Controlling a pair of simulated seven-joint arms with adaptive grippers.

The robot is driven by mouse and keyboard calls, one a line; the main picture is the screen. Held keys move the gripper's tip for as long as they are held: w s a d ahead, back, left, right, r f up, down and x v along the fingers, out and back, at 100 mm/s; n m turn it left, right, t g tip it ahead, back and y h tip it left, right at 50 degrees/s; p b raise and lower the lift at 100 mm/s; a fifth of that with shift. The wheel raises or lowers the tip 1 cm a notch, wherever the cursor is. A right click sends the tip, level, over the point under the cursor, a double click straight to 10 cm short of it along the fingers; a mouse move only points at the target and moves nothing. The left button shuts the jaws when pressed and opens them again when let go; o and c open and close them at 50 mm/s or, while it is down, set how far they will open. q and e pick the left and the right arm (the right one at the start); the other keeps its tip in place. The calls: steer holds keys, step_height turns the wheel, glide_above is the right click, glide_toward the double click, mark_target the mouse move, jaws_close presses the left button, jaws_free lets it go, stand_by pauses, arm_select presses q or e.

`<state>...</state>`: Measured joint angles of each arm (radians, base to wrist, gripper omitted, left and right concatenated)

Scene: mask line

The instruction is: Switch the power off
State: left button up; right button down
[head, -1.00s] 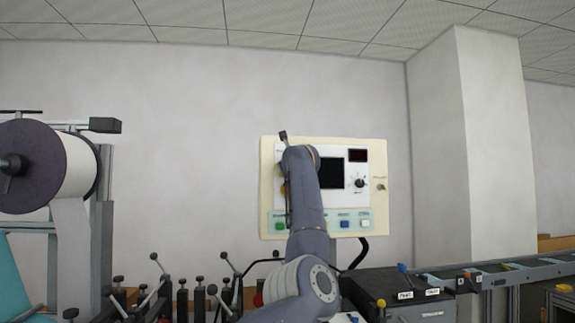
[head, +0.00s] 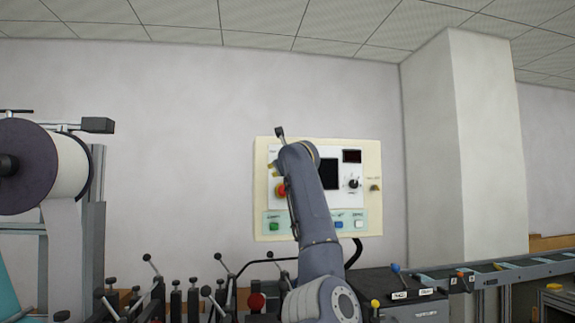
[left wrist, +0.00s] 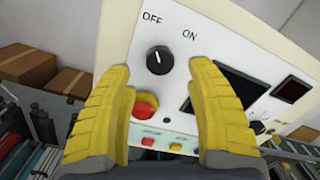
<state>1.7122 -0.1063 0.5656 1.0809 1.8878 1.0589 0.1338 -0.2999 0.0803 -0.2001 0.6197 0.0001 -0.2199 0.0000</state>
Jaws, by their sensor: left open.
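The control panel (head: 367,210) hangs on the back wall in the head view. In the left wrist view a black rotary knob (left wrist: 159,59) sits on its white face, between the words OFF at upper left and ON at upper right. Its white mark points roughly upward; I cannot tell which word it is set to. My left gripper (left wrist: 159,69) is open, its yellow fingers on either side of the knob in the picture, with nothing gripped. Contact cannot be made out. In the head view my left arm hides the knob and most of the gripper. My right gripper is not in view.
A red button (left wrist: 146,106) is below the knob, near the left finger. A dark screen (head: 329,174) and a second knob (head: 353,184) are to the right. Coloured push buttons line the panel's bottom. A film roll (head: 45,165) stands at left, a conveyor (head: 500,270) at right.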

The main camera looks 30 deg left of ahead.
arm_select(q)
steer(key=v, duration=0.7)
steer(key=shift+f, duration=0.1)
stand_by(0.4)
